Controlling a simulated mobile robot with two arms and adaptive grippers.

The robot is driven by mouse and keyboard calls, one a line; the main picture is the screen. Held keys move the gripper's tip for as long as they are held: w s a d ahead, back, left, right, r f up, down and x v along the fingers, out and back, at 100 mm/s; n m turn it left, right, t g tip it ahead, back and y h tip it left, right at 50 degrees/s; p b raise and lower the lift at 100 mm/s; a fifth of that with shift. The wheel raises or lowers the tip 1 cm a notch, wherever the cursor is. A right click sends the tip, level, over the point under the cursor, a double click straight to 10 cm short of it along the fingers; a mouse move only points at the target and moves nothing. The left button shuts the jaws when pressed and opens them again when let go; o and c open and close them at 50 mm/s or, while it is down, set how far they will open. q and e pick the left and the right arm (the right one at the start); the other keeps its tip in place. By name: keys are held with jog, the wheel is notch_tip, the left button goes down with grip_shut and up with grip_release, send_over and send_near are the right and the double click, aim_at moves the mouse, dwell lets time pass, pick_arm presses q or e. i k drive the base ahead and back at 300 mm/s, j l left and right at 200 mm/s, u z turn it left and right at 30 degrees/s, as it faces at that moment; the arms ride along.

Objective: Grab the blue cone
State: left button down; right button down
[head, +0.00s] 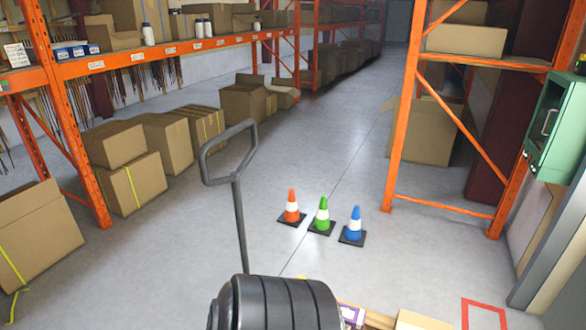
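The blue cone (355,224) stands upright on the grey floor, with a white band and a dark square base. It is the rightmost of three small cones in a row. The green cone (323,214) stands just left of it, and the orange cone (291,207) is left of the green one. Neither of my grippers shows in the head view, so their state is hidden.
A pallet-jack handle (240,200) rises left of the cones. Orange racks with boxes (135,182) line the left; another orange rack (400,130) stands right. A green wall cabinet (552,128) is far right. The aisle floor (320,130) beyond the cones is clear.

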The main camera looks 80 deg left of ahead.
aim_at(353, 233)
jog(key=u, duration=2.25)
jog(key=i+j+u, duration=0.1)
jog(key=j+u, duration=0.2)
jog(key=j, duration=0.15)
jog(key=i+j+u, duration=0.25)
jog(key=j, duration=0.15)
jog(key=i+j+u, duration=0.15)
jog(key=j+u, duration=0.15)
jog(key=i+j+u, duration=0.3)
jog(key=j, duration=0.15)
jog(key=i+j+u, duration=0.65)
jog(key=i, duration=0.35)
jog(key=i+l+z, duration=0.15)
jog(key=i+z, duration=0.7)
jog(key=i+j+z, duration=0.25)
jog(key=i+z, duration=0.2)
jog(key=i+l+z, duration=0.2)
jog(key=i+z, duration=0.65)
jog(key=i, duration=0.15)
jog(key=i+j+z, duration=0.1)
jog(key=i+z, duration=0.3)
jog(key=i, duration=0.15)
jog(key=i+j+z, duration=0.3)
jog(key=i+z, duration=0.15)
jog(key=i, duration=0.05)
